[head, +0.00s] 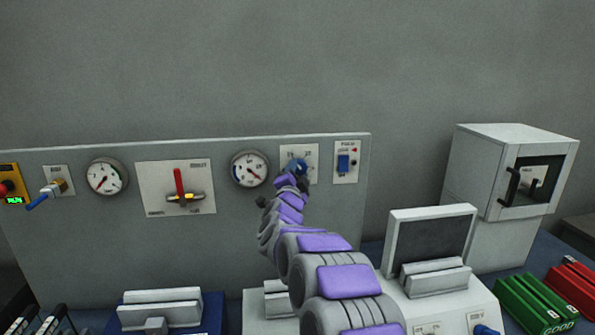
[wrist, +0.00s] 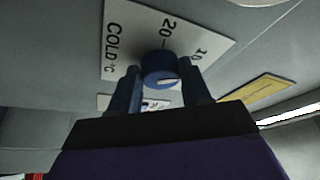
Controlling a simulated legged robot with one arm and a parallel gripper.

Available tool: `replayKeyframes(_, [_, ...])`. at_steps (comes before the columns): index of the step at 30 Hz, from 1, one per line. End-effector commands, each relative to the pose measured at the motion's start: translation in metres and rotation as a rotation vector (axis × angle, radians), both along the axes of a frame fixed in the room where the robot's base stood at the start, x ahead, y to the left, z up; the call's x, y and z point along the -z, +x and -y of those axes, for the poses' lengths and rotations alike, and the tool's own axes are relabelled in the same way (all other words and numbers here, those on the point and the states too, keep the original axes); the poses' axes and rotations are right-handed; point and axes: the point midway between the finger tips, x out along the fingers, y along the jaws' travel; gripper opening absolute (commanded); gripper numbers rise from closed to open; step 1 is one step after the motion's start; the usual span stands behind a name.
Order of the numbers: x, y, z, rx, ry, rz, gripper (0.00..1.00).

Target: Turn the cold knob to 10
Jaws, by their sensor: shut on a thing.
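The cold knob is a round blue knob (wrist: 160,72) on a white plate (wrist: 120,25) marked "COLD °C", with 20 and 10 printed around it. In the wrist view a pale pointer mark shows on its face. The knob also shows in the head view (head: 297,166), partly hidden by my gripper. My gripper (wrist: 162,88) has one dark finger on each side of the knob and is shut on it. In the head view my gripper (head: 290,184) reaches up to the panel from below. The exact value the knob points to is hard to tell.
The grey panel (head: 240,148) also holds a dial gauge (head: 249,169) left of the knob, a blue switch (head: 344,163) right of it, a red-handled valve (head: 180,186) and another gauge (head: 106,177). A white box (head: 487,160) and a dark screen (head: 430,238) stand at right.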

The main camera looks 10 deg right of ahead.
Motion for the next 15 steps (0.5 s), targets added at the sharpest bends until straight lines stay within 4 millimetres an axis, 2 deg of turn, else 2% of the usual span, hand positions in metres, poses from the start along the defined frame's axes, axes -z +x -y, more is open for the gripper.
replayKeyframes(15, [-0.0057,0.0005,-0.0022,0.000,0.497,-0.006,0.17])
